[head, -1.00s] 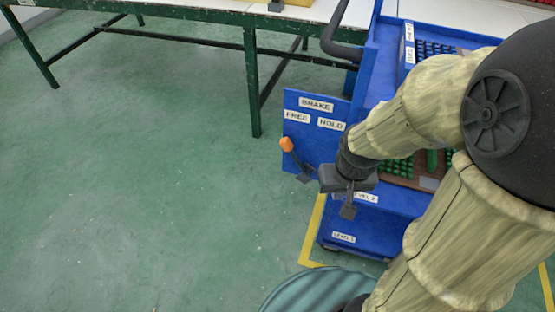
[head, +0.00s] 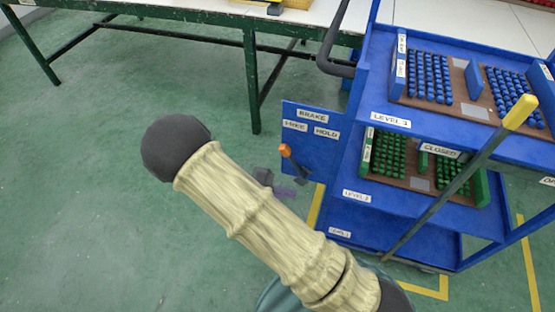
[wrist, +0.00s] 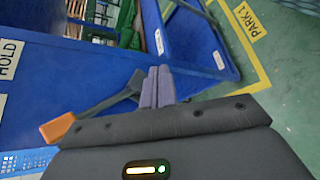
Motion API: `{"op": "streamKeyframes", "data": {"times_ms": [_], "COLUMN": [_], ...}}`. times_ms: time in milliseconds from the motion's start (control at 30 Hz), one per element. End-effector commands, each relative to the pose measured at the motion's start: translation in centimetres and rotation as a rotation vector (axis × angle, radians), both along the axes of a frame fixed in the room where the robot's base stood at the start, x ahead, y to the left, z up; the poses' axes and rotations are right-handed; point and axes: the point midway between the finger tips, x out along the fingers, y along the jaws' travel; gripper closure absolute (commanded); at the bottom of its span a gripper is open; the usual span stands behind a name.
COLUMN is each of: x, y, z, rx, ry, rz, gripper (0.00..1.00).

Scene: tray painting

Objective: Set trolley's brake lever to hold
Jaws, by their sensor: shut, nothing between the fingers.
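The brake lever has an orange knob (head: 285,151) and a dark shaft, in front of the blue brake panel (head: 312,159) on the trolley's left side. The knob leans left, below the FREE label (head: 295,126); the HOLD label (head: 326,132) is to its right. My gripper (head: 287,192) is low, just left of and below the lever, partly hidden by my arm. In the wrist view, the gripper's fingers (wrist: 158,86) are shut and empty beside the grey lever shaft (wrist: 105,104), the orange knob to their left. I cannot tell whether they touch the shaft.
The blue trolley (head: 390,122) carries racks of blue and green pegs. A yellow-tipped dark lever (head: 470,165) slants at its front. A green-legged table (head: 250,80) stands behind. Yellow floor lines mark the parking spot. The floor at left is clear.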

Motion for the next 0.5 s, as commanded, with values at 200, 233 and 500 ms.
{"op": "streamKeyframes", "data": {"times_ms": [200,233,500], "x": [0.9,0.9,0.1], "y": [6.0,6.9,12.8], "z": [0.3,0.3,0.4], "rx": [-0.324,-0.363,-0.554], "ry": [-0.173,-0.204,-0.414], "rz": [0.296,0.337,0.589], "gripper": [1.00,1.00,1.00]}}
